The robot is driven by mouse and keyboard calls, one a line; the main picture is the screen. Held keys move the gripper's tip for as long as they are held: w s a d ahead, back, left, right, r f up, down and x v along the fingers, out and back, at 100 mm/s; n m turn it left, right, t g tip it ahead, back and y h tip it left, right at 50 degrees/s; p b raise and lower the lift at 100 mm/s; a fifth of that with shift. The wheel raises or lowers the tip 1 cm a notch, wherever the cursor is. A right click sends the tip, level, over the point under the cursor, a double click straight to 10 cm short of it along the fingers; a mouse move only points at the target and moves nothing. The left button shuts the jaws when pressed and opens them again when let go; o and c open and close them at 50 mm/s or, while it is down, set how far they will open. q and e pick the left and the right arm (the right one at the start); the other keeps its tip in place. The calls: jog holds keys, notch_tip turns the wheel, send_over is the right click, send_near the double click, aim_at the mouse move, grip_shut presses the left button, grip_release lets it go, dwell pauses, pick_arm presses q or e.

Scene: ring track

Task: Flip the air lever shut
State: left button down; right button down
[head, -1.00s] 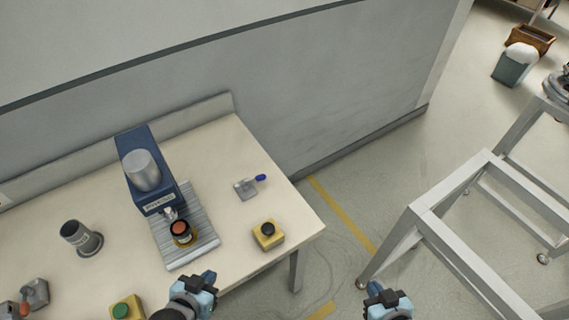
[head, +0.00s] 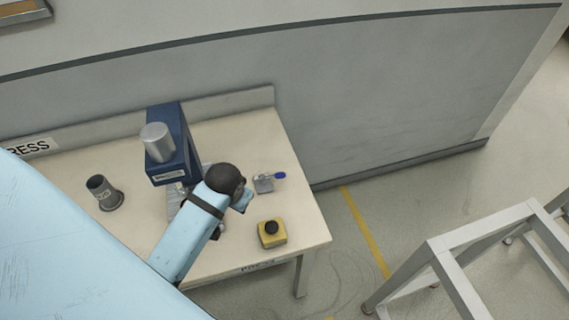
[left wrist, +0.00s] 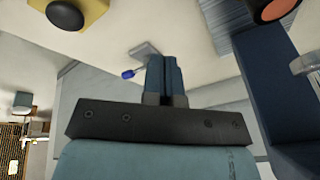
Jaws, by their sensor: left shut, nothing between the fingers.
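The air lever is a small grey valve block (head: 263,185) with a blue-tipped handle (head: 280,175) pointing right, on the table right of the blue press. In the left wrist view, its grey block (left wrist: 143,50) and blue tip (left wrist: 128,73) show just left of my fingers. My left gripper (head: 246,199) reaches in from the left and is just left of the valve block. Its fingers (left wrist: 165,72) are shut and empty in the wrist view. Whether they touch the lever cannot be told. My right gripper is out of view.
The blue press (head: 170,140) stands close behind my left arm. A yellow box with a black button (head: 272,234) sits in front of the lever. A grey cup-like holder (head: 103,192) stands at left. The table's right end near the lever is clear.

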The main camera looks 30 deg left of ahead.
pick_arm(q)
jog(key=w+a+f+n+g, duration=0.1)
jog(key=w+a+n+g, duration=0.15)
jog(key=w+a, duration=0.4)
jog(key=w+a+n+g, duration=0.1)
jog(key=w+a+n, duration=0.2)
jog(key=w, duration=0.6)
jog(key=w+d+r+g+h, duration=0.1)
jog(key=w+d+h, duration=0.1)
jog(key=w, duration=0.3)
jog(key=w+d+r+n+g+h, duration=0.1)
jog(key=w+d+r+h, duration=0.1)
jog(key=w, duration=0.4)
jog(key=shift+w+d+r, duration=0.15)
jog(key=shift+w+r, duration=0.1)
jog(key=shift+w, duration=0.05)
jog(key=shift+n, duration=0.25)
